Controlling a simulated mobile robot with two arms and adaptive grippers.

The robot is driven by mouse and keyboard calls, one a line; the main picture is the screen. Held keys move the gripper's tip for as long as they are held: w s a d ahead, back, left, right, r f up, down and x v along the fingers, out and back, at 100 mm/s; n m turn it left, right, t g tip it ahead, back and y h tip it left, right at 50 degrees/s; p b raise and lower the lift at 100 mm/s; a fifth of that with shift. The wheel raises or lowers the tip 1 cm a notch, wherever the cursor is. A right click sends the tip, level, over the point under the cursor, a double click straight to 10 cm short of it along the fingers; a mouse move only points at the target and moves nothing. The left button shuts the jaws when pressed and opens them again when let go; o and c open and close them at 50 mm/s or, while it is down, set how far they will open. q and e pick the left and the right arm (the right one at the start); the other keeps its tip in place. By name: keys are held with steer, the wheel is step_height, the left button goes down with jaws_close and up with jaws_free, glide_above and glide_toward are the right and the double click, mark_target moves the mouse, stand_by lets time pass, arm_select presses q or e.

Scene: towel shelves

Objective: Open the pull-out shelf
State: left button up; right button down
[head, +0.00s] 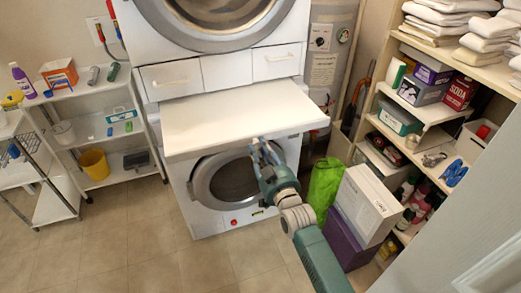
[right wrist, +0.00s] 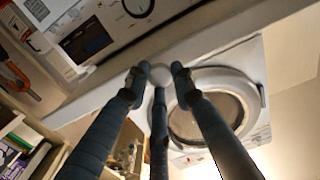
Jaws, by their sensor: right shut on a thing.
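The white pull-out shelf (head: 235,112) sticks out level between the upper machine and the lower front-loading machine (head: 232,180). My right gripper (head: 263,152) is at the shelf's front edge, right of its middle, in front of the lower machine's round door. In the right wrist view my right gripper (right wrist: 158,75) has its fingers closed around a small round pale knob (right wrist: 160,74), which appears to be the shelf's; the fingers partly hide it. The knob cannot be made out in the head view. My left gripper is not in view.
A white rack (head: 110,125) with bottles and a yellow bucket (head: 94,164) stands at the left. Boxes (head: 367,206) and a green bag (head: 324,186) stand close to the right of my right arm. Open floor (head: 130,230) lies at the front left.

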steer(key=shift+w, duration=0.25)
steer(key=c, duration=1.5)
jaws_free()
steer(key=shift+f, duration=0.1)
steer(key=shift+c, duration=0.2)
steer(key=shift+o, duration=0.4)
steer(key=shift+s, duration=0.1)
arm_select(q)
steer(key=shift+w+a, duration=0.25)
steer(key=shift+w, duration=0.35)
arm_select(e)
steer(key=v, duration=1.2)
